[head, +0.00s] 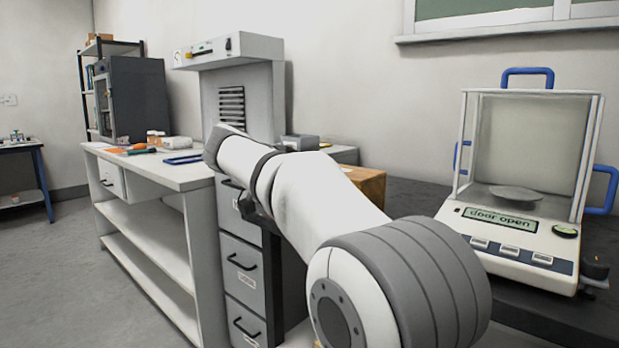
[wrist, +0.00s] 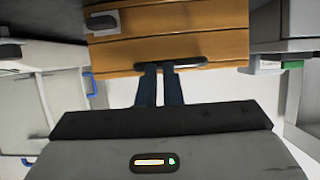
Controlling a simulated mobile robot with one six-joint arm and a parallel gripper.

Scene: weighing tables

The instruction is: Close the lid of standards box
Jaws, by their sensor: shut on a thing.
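The standards box appears to be the wooden box (wrist: 215,42), orange-brown with dark seam lines, at the top of the wrist view. A part of it (head: 367,183) shows in the head view behind my arm. A dark metal bar handle (wrist: 192,63) runs along its near edge in the wrist view. My gripper (wrist: 160,72) has its two dark fingers close together at this handle, shut on it. The fingertips are partly hidden at the bar. My arm hides the gripper and most of the box in the head view. I cannot tell how far the lid is open.
A balance (head: 515,232) with a glass shield, blue handles and a "door open" display stands on a dark table (head: 410,192) at right. A grey drawer cabinet (head: 243,262) stands behind my arm. A white bench (head: 150,172) with small items is at left. The floor (head: 70,270) is clear there.

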